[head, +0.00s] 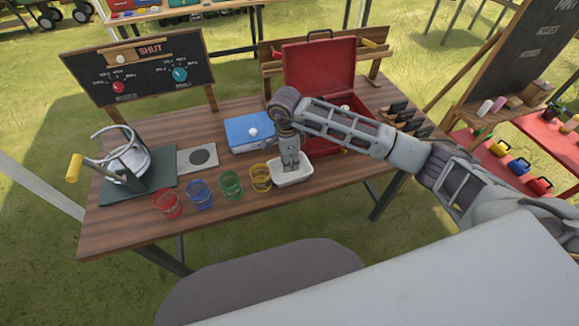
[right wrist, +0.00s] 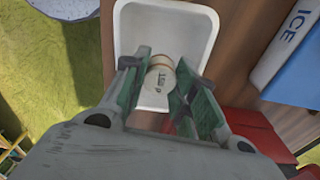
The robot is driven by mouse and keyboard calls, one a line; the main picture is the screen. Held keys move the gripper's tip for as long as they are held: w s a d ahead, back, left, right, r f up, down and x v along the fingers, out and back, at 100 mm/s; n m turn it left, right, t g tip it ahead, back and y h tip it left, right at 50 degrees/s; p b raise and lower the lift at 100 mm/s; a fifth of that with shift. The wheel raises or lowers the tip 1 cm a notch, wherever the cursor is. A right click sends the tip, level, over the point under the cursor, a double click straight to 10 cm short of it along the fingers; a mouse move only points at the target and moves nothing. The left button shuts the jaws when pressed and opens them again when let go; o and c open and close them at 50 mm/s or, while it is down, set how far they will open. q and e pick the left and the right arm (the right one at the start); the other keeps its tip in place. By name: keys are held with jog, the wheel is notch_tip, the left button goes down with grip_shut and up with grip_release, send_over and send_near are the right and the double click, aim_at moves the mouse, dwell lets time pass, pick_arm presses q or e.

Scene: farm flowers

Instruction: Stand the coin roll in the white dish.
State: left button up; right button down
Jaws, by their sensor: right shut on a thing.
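The white dish (head: 293,176) stands on the wooden table near its front edge, right of the yellow cup. My right gripper (head: 290,167) points down over the dish. In the right wrist view my right gripper (right wrist: 163,85) is shut on the coin roll (right wrist: 161,80), a pale cylinder with lettering, held between its two fingers. The roll appears over the inside of the white dish (right wrist: 197,20). I cannot tell whether its lower end touches the dish floor. In the head view the roll is hidden by the gripper. My left gripper is not in view.
A row of red (head: 167,203), blue (head: 199,194), green (head: 231,185) and yellow (head: 261,177) cups stands left of the dish. A blue box (head: 247,131) is behind it, and an open red case (head: 318,75) stands at the back right.

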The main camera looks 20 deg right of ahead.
jog(key=shift+f, duration=1.65)
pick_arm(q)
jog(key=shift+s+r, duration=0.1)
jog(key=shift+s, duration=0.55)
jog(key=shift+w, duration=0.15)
pick_arm(e)
jog(key=shift+f, duration=0.15)
jog(key=c, duration=1.4)
grip_release()
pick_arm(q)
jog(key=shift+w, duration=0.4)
